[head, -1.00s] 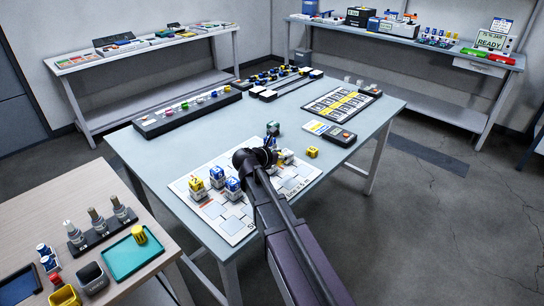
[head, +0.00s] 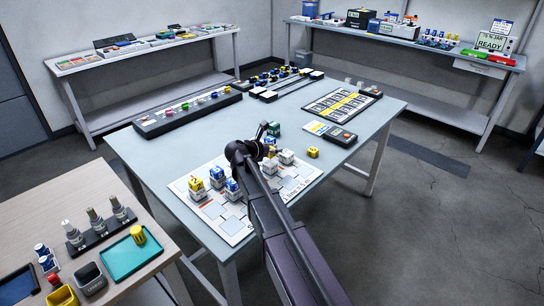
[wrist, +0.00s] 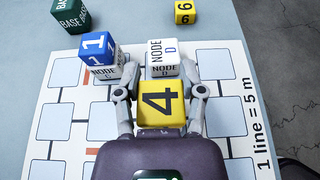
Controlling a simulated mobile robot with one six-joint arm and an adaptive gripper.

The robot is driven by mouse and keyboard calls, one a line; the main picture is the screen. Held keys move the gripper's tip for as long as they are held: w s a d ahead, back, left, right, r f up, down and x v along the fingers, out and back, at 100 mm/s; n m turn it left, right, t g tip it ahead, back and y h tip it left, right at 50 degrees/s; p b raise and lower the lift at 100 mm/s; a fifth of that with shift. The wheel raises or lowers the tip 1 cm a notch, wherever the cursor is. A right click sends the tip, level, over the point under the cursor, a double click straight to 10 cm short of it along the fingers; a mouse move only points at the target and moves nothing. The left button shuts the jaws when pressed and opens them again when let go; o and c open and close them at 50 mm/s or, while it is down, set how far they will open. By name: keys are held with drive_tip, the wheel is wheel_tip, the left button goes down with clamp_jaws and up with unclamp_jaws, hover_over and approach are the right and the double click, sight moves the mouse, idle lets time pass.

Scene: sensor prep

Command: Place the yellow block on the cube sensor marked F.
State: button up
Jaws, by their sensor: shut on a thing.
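In the wrist view, my gripper (wrist: 160,104) is shut on a yellow block (wrist: 162,105) marked 4, held between its two fingers. A white cube marked NODE D (wrist: 163,56) stands just beyond the block. To its left a blue block (wrist: 96,47) marked 1 sits on another white NODE cube (wrist: 105,72), whose letter is unclear. In the head view, my arm covers most of my gripper above the white grid mat (head: 238,227). White cubes (head: 286,157) stand right of it. I cannot make out a cube marked F in either view.
A green BASE cube (wrist: 70,16) stands at the far left in the wrist view, and a yellow block marked 6 (wrist: 185,12) at the far right. In the head view, cubes with a yellow block (head: 196,185) and blue blocks (head: 217,174) stand left of my arm.

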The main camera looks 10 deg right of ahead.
sight(274, 155)
drive_tip(key=shift+f+b, duration=1.3)
drive_tip(key=shift+f, duration=0.25)
drive_tip(key=shift+f, duration=0.1)
drive_tip(key=o, duration=1)
drive_tip(key=shift+r, duration=0.2)
drive_tip(key=shift+s+a+r, duration=0.15)
drive_tip(key=shift+a, duration=0.05)
drive_tip(key=p+v, duration=0.4)
drive_tip(key=v, duration=0.7)
drive_tip(key=shift+a+p, duration=0.2)
drive_tip(key=shift+p, duration=0.15)
